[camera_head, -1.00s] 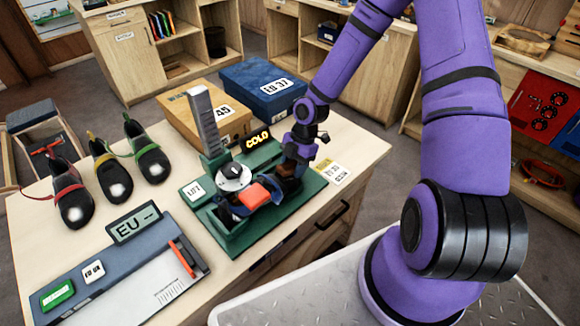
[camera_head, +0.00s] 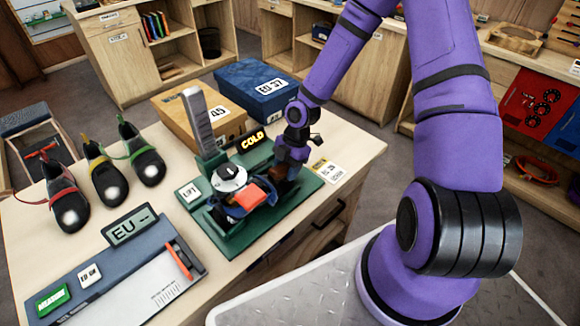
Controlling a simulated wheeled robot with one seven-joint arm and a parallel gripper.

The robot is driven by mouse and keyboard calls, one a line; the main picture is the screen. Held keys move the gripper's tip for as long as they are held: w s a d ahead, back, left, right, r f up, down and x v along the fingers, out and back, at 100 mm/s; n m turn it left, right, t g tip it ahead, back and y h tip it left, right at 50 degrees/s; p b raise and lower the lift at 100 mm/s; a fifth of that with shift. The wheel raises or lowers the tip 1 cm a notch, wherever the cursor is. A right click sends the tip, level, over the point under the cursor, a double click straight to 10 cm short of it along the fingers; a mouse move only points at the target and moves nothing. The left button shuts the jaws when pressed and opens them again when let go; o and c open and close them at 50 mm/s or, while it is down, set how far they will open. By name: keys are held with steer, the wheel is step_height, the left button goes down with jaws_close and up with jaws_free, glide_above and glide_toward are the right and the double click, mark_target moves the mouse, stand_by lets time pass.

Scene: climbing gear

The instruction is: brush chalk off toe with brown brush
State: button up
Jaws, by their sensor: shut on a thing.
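My gripper (camera_head: 284,168) is over the green base of the heating stand, shut on a brown thing (camera_head: 276,178) that looks like the brown brush. Its lower end is mostly hidden. Just left of it, a dark blue shoe (camera_head: 234,211) with an orange-red part (camera_head: 252,196) lies in the stand, under a round white-topped part. I cannot tell whether the brush touches the shoe, and its toe is not clear. Three dark shoes with pale toe patches stand at the left: red-strapped (camera_head: 66,196), yellow-strapped (camera_head: 105,174) and green-strapped (camera_head: 143,156).
The green stand (camera_head: 226,244) has an upright grey column (camera_head: 197,118), a COLD sign (camera_head: 251,139) and a LIFT button (camera_head: 188,192). A sizing board (camera_head: 125,275) lies in front. A cardboard box (camera_head: 185,123) and a blue box (camera_head: 256,88) are behind. The table's right end is mostly clear.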

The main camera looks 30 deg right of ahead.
mark_target(279, 169)
steer(key=shift+s+a+r, duration=0.25)
steer(key=shift+a+r, duration=0.1)
steer(key=shift+a, duration=0.4)
steer(key=shift+s+a+r, duration=0.25)
steer(key=shift+a+r, duration=0.05)
steer(key=shift+a, duration=0.4)
steer(key=shift+r, duration=0.15)
steer(key=shift+v, duration=2.9)
steer(key=shift+w+d+r, duration=0.1)
steer(key=shift+v, duration=1.35)
steer(key=shift+x, duration=3.75)
